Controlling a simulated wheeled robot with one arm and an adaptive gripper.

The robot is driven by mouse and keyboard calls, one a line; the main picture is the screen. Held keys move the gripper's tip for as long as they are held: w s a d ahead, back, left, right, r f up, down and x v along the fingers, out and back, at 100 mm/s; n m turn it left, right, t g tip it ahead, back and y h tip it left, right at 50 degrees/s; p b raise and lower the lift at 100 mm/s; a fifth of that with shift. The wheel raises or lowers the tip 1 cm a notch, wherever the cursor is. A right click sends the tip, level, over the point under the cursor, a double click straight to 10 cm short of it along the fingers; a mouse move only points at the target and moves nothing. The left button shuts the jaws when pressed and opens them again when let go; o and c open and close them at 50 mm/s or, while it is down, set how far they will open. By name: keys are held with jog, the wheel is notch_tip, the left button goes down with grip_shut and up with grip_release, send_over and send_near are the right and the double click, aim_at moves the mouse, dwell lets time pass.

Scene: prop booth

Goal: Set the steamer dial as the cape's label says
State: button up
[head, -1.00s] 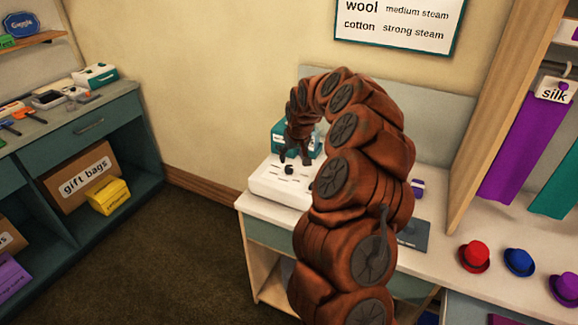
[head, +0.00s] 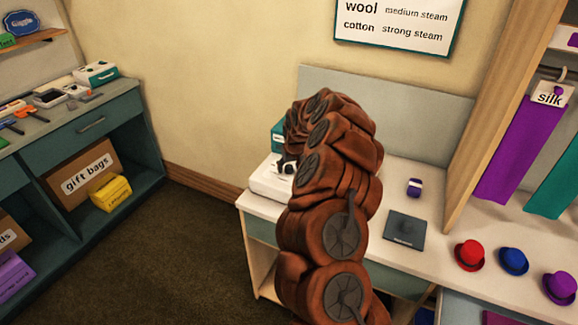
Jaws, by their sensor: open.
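The white steamer box (head: 262,183) stands at the left end of the counter, with my arm in front of its right part. Its dial is not clear to see, so I cannot read its setting. My gripper (head: 286,165) is open and shows as a small dark shape over the steamer's top, mostly hidden by my arm. I cannot tell whether it touches the dial. A purple cape (head: 513,150) hangs at the right, with a white label (head: 549,96) reading "silk". The wall chart (head: 393,26) shows "wool medium steam" and "cotton strong steam"; its top is cut off.
A teal box (head: 279,137) stands behind the steamer. A dark flat plate (head: 405,231) and a small purple-and-white item (head: 414,187) lie to the right. Red (head: 469,255), blue (head: 514,261) and purple (head: 560,287) hats line the counter. A teal garment (head: 557,180) hangs beside the cape.

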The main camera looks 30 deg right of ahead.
jog(key=shift+c, duration=0.2)
jog(key=c, duration=1)
jog(key=shift+a, duration=0.2)
grip_shut()
jog(key=shift+d, duration=0.2)
jog(key=shift+f+b, duration=0.1)
jog(key=shift+b, duration=0.25)
